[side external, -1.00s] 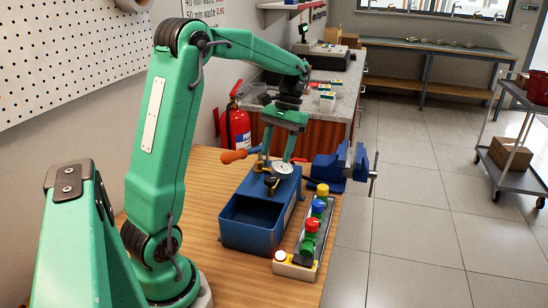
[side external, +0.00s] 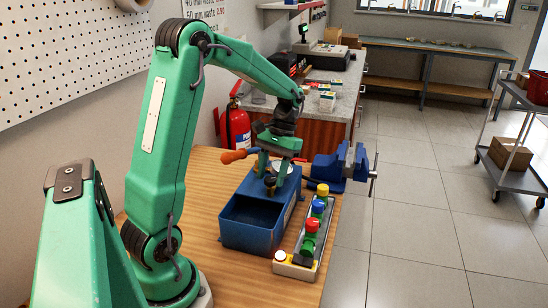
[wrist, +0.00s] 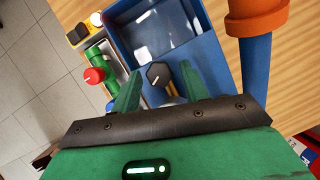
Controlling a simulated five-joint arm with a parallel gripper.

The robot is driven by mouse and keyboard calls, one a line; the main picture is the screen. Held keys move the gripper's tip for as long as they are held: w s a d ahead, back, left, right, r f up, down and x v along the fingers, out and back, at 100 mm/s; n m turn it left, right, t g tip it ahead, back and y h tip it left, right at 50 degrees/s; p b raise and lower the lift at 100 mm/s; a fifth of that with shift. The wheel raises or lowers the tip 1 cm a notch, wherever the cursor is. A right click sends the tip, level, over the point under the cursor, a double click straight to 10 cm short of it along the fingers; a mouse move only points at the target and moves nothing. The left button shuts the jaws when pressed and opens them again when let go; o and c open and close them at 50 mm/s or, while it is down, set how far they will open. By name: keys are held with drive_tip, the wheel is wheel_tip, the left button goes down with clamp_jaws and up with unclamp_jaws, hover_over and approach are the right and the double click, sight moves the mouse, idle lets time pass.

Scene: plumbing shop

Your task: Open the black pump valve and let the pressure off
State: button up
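The blue test pump (side external: 240,238) stands on the wooden bench, with an open tank in front. It also shows in the wrist view (wrist: 203,58). Its black valve knob (wrist: 158,75) sits just behind the tank; in the side view the small black knob (side external: 270,183) is at my fingers. My gripper (wrist: 159,70) is open, one green finger on each side of the knob. Gaps show between fingers and knob in the wrist view. The white gauge (side external: 282,167) is partly hidden behind my gripper. The orange-ended pump handle (side external: 236,156) points left.
A strip of valves with yellow, blue, red and green caps (side external: 308,238) stands close to the pump's right. A blue vise (side external: 333,165) is at the bench's right edge. A red fire extinguisher (side external: 237,127) stands behind. The bench front left is clear.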

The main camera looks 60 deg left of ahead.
drive_tip(key=c, duration=0.7)
drive_tip(key=shift+c, duration=0.2)
drive_tip(key=shift+s+a+n, duration=0.1)
drive_tip(key=shift+n, duration=0.6)
drive_tip(key=o, duration=1)
drive_tip(key=shift+c, duration=0.2)
